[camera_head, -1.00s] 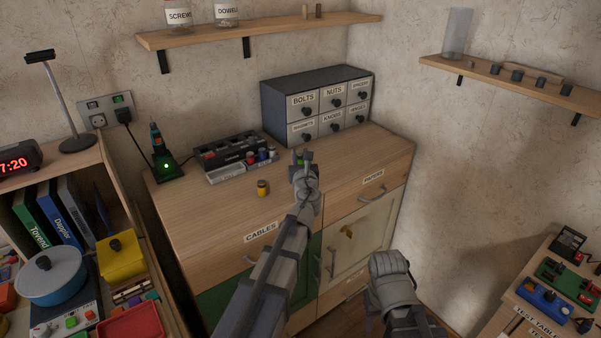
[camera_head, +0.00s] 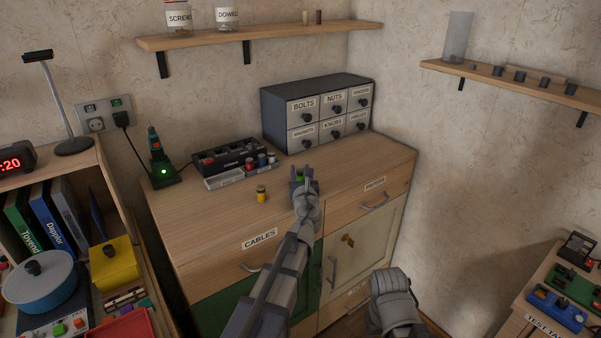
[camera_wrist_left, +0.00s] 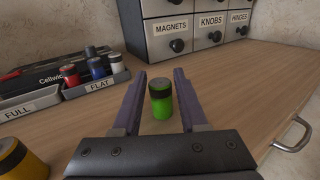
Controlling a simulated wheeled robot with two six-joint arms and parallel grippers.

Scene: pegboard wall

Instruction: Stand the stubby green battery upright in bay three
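The stubby green battery (camera_head: 299,175) stands upright on the cabinet top, right of the charger. In the left wrist view the battery (camera_wrist_left: 160,101) has a black top and sits between the two fingers of my left gripper (camera_wrist_left: 157,96). The fingers are apart, with gaps on both sides of it. In the head view my left gripper (camera_head: 304,179) partly hides the battery. The black charger (camera_head: 230,155) stands behind and to the left; its bay numbers are too small to read. My right gripper (camera_head: 392,292) hangs low in front of the cabinet, its fingers unclear.
A grey tray (camera_wrist_left: 98,86) marked FULL and FLAT fronts the charger, with red, blue and white-sided batteries in it. A yellow battery (camera_head: 261,194) stands on the cabinet top (camera_head: 220,220). The drawer box (camera_head: 316,112) is behind. The cabinet top's right part is clear.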

